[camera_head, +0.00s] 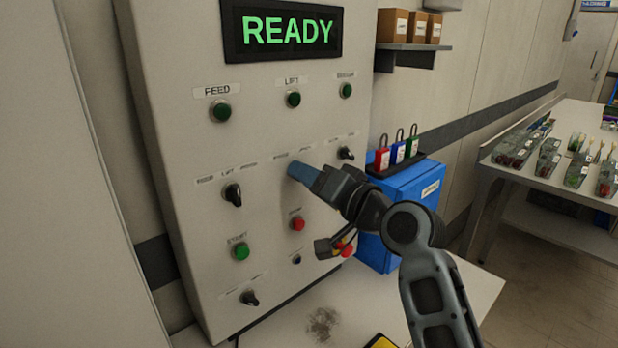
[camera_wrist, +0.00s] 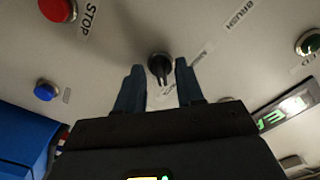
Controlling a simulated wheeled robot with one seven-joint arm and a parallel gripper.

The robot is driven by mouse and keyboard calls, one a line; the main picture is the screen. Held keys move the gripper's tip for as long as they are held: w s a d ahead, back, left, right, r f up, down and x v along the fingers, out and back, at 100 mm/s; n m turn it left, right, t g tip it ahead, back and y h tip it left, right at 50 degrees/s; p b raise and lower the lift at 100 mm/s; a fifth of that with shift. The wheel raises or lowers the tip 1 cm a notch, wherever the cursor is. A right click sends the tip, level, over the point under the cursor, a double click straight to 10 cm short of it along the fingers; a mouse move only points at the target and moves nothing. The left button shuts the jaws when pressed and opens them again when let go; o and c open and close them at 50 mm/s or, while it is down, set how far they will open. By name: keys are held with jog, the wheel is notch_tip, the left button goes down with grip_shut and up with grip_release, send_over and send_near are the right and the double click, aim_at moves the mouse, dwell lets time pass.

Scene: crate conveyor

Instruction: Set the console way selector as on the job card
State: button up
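My gripper (camera_head: 297,172) is at the middle of the console panel (camera_head: 265,150). In the wrist view my gripper (camera_wrist: 159,68) is open, with one blue finger on each side of a black selector knob (camera_wrist: 160,65). The knob lies between or just beyond the fingertips, and I cannot tell whether they touch it. In the head view the gripper hides this knob. Other black selectors are at the left (camera_head: 232,195), right (camera_head: 346,153) and bottom (camera_head: 249,298). Their position labels are too small to read surely. I cannot make out a job card.
The display (camera_head: 290,31) reads READY. A red stop button (camera_head: 297,223) is below my gripper, and a green start button (camera_head: 241,251) is lower left. A blue box (camera_head: 405,205) with coloured padlocks (camera_head: 398,152) stands right of the console. A table (camera_head: 560,180) holds several items.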

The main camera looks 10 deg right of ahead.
jog(key=b+v, duration=0.1)
jog(key=v, duration=0.6)
jog(key=shift+s+d, duration=0.25)
jog(key=shift+s, duration=0.1)
jog(key=s+d+f+m+h, duration=0.1)
jog(key=s+d+f+h, duration=0.3)
jog(key=s+f, duration=0.65)
jog(key=s+d+f+m+h, duration=0.1)
jog(key=s+d+f+h, duration=0.25)
jog(key=s+f, duration=0.7)
jog(key=s+d+r+n+h, duration=0.1)
jog(key=s+r+n, duration=0.1)
jog(key=s, duration=1.1)
jog(key=s+d+r+n+h, duration=0.1)
jog(key=s+d+r+n, duration=0.1)
jog(key=s, duration=1.1)
jog(key=shift+r, duration=0.3)
